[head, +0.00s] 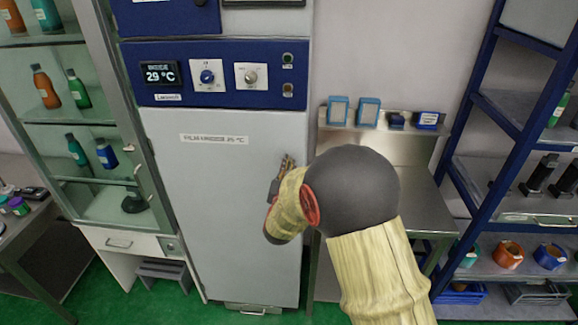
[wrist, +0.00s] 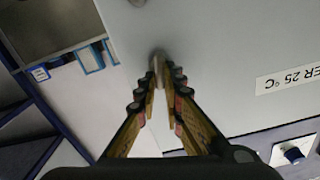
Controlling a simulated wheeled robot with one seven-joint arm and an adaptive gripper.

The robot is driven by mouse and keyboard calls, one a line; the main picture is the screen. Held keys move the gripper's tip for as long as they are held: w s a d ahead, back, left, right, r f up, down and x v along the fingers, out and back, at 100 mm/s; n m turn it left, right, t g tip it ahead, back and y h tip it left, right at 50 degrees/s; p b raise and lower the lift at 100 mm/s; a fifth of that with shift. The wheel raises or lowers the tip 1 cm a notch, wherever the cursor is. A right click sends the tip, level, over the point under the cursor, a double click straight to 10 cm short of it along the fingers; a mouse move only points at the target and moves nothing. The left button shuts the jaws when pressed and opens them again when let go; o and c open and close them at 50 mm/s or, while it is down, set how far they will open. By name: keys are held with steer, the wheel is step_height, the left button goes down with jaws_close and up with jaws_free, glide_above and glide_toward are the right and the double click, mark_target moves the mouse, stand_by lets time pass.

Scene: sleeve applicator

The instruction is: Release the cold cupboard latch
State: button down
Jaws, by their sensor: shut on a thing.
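The cupboard (head: 215,220) is a tall pale-grey unit with a closed door and a blue control panel above it. Its latch (wrist: 158,60) shows in the wrist view as a small grey metal piece on the door, between my fingertips. My gripper (head: 287,164) is at the right edge of the door in the head view, partly hidden by my own arm. In the wrist view my gripper (wrist: 159,82) has its fingers closed in on the latch. Most of the latch is hidden by the fingers.
The panel display (head: 161,74) reads 29 °C. A glass cabinet (head: 95,130) with bottles stands to the left. A steel bench (head: 420,190) with small blue boxes and a blue shelf rack (head: 470,165) stand to the right. A small step (head: 163,272) is on the green floor.

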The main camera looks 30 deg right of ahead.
stand_by(0.3)
steer(key=shift+w+a+n+b, duration=0.15)
steer(key=shift+n+b, duration=0.2)
steer(key=shift+n, duration=1.15)
steer(key=c, duration=1.9)
jaws_free()
steer(key=v, duration=1.2)
